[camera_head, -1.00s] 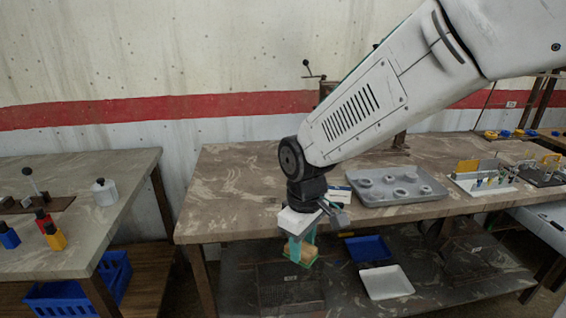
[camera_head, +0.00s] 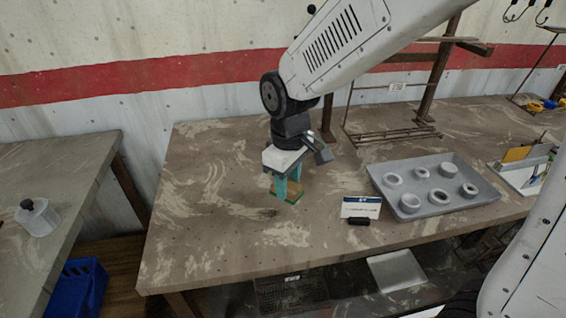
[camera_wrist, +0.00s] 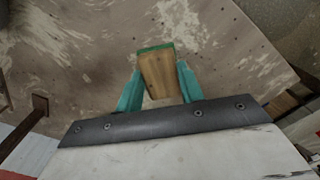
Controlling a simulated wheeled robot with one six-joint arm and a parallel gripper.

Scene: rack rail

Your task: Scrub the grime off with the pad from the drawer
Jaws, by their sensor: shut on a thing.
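My gripper (camera_head: 287,184) is shut on the pad (camera_head: 291,194), a tan wooden block with a green underside. In the wrist view the pad (camera_wrist: 160,75) sits between the two teal fingers, its green edge pointing away from the wrist. The gripper points down over the left-middle part of the brown bench (camera_head: 215,245). I cannot tell whether the pad touches the bench top. Pale smears mark the bench, among them a patch (camera_head: 286,235) just in front of the pad. I cannot tell grime from the surface's own pattern. No drawer is clearly visible.
A grey tray (camera_head: 480,207) with several round parts stands right of the gripper. A wire rack (camera_head: 392,136) is behind. The bench's left part is clear.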

